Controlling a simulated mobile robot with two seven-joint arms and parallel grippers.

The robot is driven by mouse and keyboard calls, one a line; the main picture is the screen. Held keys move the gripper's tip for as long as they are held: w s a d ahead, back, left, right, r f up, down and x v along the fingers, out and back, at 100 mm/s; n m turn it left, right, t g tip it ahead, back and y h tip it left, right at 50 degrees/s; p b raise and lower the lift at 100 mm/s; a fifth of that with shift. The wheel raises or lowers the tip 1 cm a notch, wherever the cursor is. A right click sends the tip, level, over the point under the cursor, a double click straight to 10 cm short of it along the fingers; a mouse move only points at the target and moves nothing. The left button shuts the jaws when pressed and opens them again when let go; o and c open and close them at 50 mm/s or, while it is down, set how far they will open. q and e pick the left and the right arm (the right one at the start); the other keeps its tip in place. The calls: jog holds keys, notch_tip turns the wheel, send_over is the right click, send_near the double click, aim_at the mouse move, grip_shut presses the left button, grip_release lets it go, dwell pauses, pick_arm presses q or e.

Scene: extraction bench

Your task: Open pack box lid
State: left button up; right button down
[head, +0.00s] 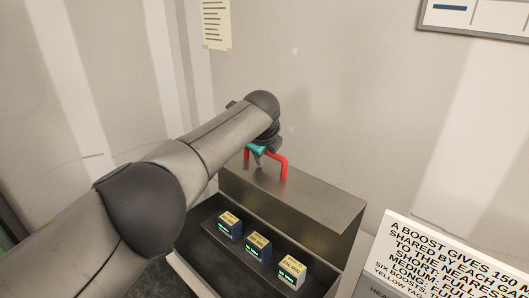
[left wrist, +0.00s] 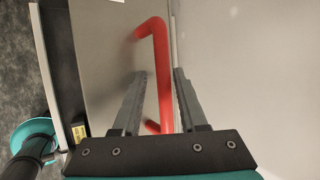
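The pack box (head: 190,270) is a dark metal box at the lower middle of the head view, with its inside showing. A grey metal lid panel (head: 325,202) with a red bar handle (head: 283,165) is at its back, and it also shows in the left wrist view (left wrist: 100,60). My left gripper (head: 259,158) is at the handle. In the left wrist view its two fingers (left wrist: 160,74) stand apart, with the red handle (left wrist: 162,60) between them, closer to the right finger. My right gripper is not in view.
Three small packs with yellow tops, such as the middle one (head: 258,246), sit in a row inside the box. A white sign (head: 450,262) stands at the lower right. The wall (head: 330,90) is close behind the box.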

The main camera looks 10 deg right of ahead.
pick_arm(q)
jog(key=shift+o, duration=0.2)
jog(key=shift+r, duration=0.25)
jog(key=shift+s+r, duration=0.25)
jog(key=shift+r, duration=0.1)
jog(key=v, duration=1.4)
jog(key=shift+s+p, duration=0.2)
jog(key=shift+p, duration=0.1)
jog(key=shift+a, duration=0.1)
jog(key=shift+c, duration=0.3)
